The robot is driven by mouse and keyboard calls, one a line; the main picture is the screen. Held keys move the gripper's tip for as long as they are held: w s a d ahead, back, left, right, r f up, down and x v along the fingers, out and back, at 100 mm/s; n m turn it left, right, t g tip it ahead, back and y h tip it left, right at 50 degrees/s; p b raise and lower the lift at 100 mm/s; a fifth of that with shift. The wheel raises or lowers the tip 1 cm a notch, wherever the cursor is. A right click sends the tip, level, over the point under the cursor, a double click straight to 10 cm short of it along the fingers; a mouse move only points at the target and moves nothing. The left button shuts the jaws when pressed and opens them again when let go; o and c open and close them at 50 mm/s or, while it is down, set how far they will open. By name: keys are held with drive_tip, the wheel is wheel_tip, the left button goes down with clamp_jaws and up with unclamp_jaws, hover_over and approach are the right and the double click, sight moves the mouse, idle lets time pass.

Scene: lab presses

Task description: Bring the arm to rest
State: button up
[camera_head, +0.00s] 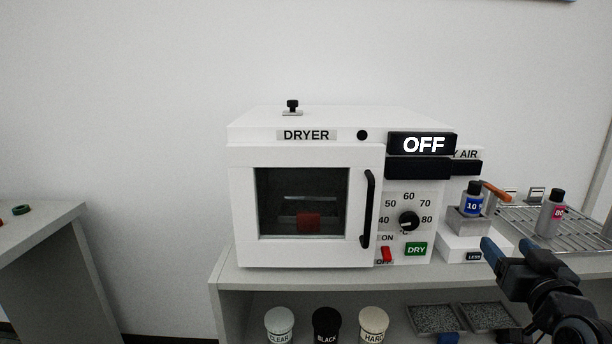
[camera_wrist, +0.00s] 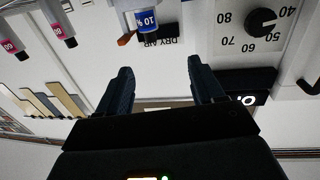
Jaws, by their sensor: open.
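My gripper (camera_head: 518,256) is at the lower right of the head view, in front of the shelf and to the right of the dryer. Its two dark blue fingers are apart with nothing between them, as the wrist view (camera_wrist: 160,88) also shows. The white dryer (camera_head: 306,150) stands on the grey bench with its door closed. Its display (camera_head: 423,145) reads OFF. A red block (camera_head: 308,222) shows behind the door window.
A bottle marked 10 (camera_head: 473,204) stands on a small stand right of the dryer, close behind my gripper. A bottle marked 80 (camera_head: 549,214) is on a wire rack (camera_head: 592,238). Tubs (camera_head: 326,326) sit on the lower shelf. A grey table (camera_head: 50,228) is at left.

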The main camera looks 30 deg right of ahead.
drive_tip(key=s+a+f+n+y, duration=0.1)
drive_tip(key=s+a+f+y, duration=0.1)
drive_tip(key=a+f, duration=0.35)
drive_tip(key=s+a+f+n+t+y, duration=0.1)
drive_tip(key=s+a+f+n, duration=0.1)
drive_tip(key=a, duration=0.7)
drive_tip(key=s+a+f+n+y, duration=0.1)
drive_tip(key=s+a+f+y, duration=0.15)
drive_tip(key=a, duration=0.45)
drive_tip(key=s+a+n+y, duration=0.3)
drive_tip(key=s+a+y, duration=0.2)
drive_tip(key=s+a, duration=0.8)
drive_tip(key=s, duration=0.3)
drive_tip(key=shift+a+r+n+y, duration=0.3)
drive_tip(key=shift+r+n+y, duration=0.05)
drive_tip(key=shift+r+n, duration=0.05)
drive_tip(key=shift+w, duration=0.1)
